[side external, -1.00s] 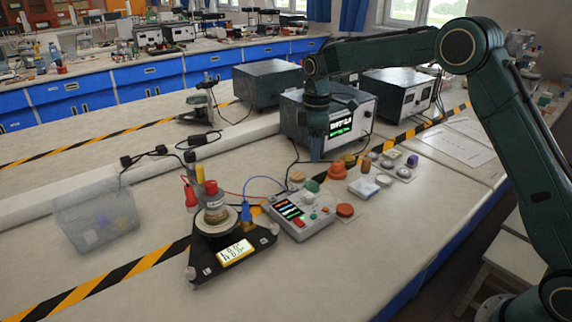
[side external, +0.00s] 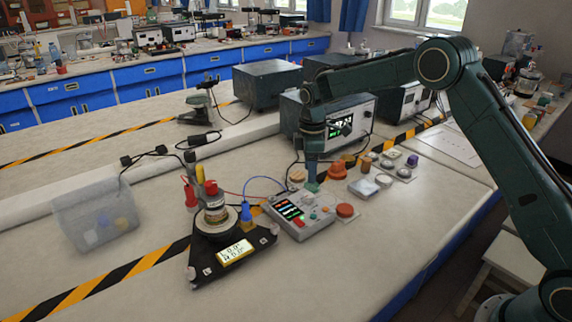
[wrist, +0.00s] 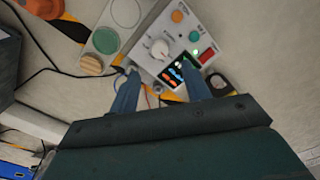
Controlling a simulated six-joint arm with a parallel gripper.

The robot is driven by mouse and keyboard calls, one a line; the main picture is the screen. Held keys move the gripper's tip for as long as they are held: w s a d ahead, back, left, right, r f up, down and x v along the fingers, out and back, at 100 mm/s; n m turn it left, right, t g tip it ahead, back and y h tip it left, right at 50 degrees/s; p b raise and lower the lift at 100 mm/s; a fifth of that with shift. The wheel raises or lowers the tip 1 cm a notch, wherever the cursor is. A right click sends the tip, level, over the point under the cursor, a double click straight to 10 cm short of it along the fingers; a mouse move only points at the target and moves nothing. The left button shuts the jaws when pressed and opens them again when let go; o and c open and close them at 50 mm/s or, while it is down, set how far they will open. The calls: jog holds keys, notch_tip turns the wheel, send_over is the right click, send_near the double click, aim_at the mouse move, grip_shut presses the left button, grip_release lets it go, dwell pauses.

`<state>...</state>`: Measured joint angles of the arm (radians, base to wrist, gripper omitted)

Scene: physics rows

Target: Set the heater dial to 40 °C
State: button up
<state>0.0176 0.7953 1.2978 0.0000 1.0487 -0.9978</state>
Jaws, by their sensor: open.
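The control box (side external: 318,222) is a light grey unit on the bench with a dark display (side external: 289,209), which shows coloured readouts too small to read. The white dial (wrist: 160,49) with its pointer shows on the box in the wrist view, and as a small white knob (side external: 309,198) in the side view. My gripper (side external: 312,184) points down above the back edge of the box. In the wrist view my gripper (wrist: 158,72) has its two blue fingers well apart and nothing between them. The dial appears just beyond the fingertips, not touched. Its scale cannot be read.
A tray with a green disc (wrist: 107,41) and a wooden disc (wrist: 92,65) lies beside the box. A black stand with a round plate (side external: 217,222) is left. Cables run behind. The front bench is clear.

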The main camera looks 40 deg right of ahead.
aim_at(309, 195)
notch_tip(309, 195, down, 8)
jog(key=shift+f, duration=0.2)
dwell(0.4)
jog(key=c, duration=1)
